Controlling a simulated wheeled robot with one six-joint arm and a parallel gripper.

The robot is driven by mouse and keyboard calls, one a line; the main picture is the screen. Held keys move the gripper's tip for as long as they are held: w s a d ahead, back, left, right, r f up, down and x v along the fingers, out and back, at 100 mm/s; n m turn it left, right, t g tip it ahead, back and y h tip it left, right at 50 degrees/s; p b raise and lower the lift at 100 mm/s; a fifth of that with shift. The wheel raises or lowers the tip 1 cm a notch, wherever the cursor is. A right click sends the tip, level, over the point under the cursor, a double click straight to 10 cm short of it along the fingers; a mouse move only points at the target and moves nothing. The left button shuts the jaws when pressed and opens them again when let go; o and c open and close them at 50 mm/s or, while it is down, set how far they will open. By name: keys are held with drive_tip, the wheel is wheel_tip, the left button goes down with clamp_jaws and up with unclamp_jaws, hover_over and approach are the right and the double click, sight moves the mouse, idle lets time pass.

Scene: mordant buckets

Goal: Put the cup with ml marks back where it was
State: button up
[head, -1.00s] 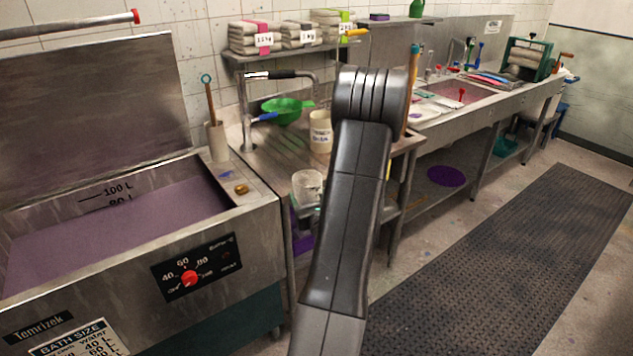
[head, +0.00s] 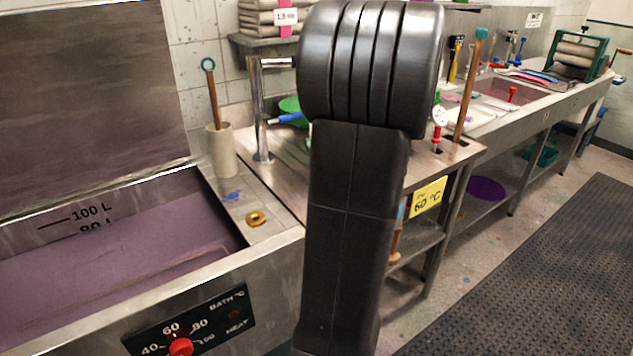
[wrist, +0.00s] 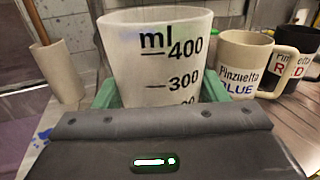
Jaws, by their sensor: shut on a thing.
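The cup with ml marks (wrist: 135,55) is whitish and translucent, with black figures for 300 and 400. It fills the middle of the wrist view and looks upright. My gripper (wrist: 158,90) has green fingers on both sides of the cup and is shut on it. The cup's lower part is hidden behind the gripper body, so I cannot tell whether its base touches anything. In the head view my arm hides the cup and the gripper.
A beige mug marked Pinzuetta BLUE (wrist: 238,72) stands just right of the cup, with a RED-marked mug (wrist: 300,45) beyond. A holder (head: 221,150) with a stick stands left on the bath's edge. The steel worktop (head: 283,160) is partly hidden by my arm.

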drive_tip(key=shift+w+a, duration=0.1)
drive_tip(key=shift+w, duration=0.15)
wheel_tip(320, 180, down, 9)
drive_tip(key=shift+f+b, duration=0.2)
drive_tip(key=shift+b, duration=0.5)
drive_tip(key=shift+f, duration=0.1)
drive_tip(key=shift+f+b, duration=0.15)
drive_tip(key=shift+b, duration=0.15)
drive_tip(key=o, duration=1.1)
drive_tip(key=shift+o, duration=0.2)
drive_tip(key=shift+r+p, duration=0.3)
drive_tip(key=shift+p, duration=0.05)
drive_tip(key=b+v, duration=0.1)
drive_tip(key=v, duration=1.1)
